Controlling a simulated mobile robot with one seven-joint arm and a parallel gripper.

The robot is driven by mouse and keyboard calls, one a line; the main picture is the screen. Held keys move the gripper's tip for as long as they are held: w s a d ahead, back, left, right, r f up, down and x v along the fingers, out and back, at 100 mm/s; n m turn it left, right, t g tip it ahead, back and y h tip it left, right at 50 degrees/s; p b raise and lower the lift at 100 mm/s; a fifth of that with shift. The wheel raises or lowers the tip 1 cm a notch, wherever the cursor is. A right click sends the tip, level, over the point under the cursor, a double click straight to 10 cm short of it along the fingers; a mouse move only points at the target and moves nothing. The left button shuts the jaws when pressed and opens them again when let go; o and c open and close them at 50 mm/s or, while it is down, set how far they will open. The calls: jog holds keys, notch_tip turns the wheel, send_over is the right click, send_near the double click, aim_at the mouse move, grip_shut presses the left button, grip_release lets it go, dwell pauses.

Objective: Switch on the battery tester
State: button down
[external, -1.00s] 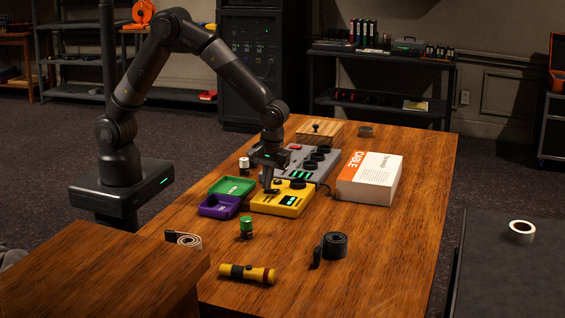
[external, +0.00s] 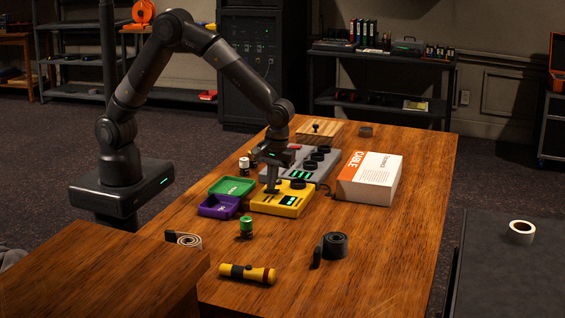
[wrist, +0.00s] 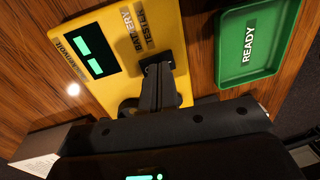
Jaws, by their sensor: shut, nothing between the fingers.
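The yellow battery tester (external: 266,205) lies on the wooden table, with a dark screen showing green lit segments. In the wrist view the tester (wrist: 118,78) shows its "BATTERY TESTER" label and the screen (wrist: 90,50). My gripper (external: 272,188) points down over the left rear part of the tester. Its fingers are shut together and empty. In the wrist view my gripper (wrist: 158,68) is beside the label, at or just above the tester's top face; I cannot tell if it touches. The fingers hide part of that face, and any switch under them.
A green tray (external: 232,186), labelled "READY" in the wrist view (wrist: 262,75), and a purple tray (external: 219,213) stand left of the tester. A grey device (external: 318,172) is behind it, and a cable box (external: 370,182) to the right. A green battery (external: 246,228) stands in front.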

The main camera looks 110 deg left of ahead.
aim_at(267, 190)
notch_tip(267, 190, up, 14)
jog(key=s, duration=0.1)
jog(key=shift+s, duration=0.35)
jog(key=shift+f, duration=0.15)
jog(key=s+d+r+m+t, duration=0.1)
jog(key=s+r+m+t, duration=0.1)
jog(key=s+r+m, duration=0.4)
jog(key=s+r+m+t, duration=0.1)
jog(key=s+r+m, duration=0.15)
jog(key=s, duration=0.55)
jog(key=s+d+m+t, duration=0.1)
jog(key=s+m+t, duration=0.3)
jog(key=s+m, duration=0.5)
jog(key=s, duration=0.6)
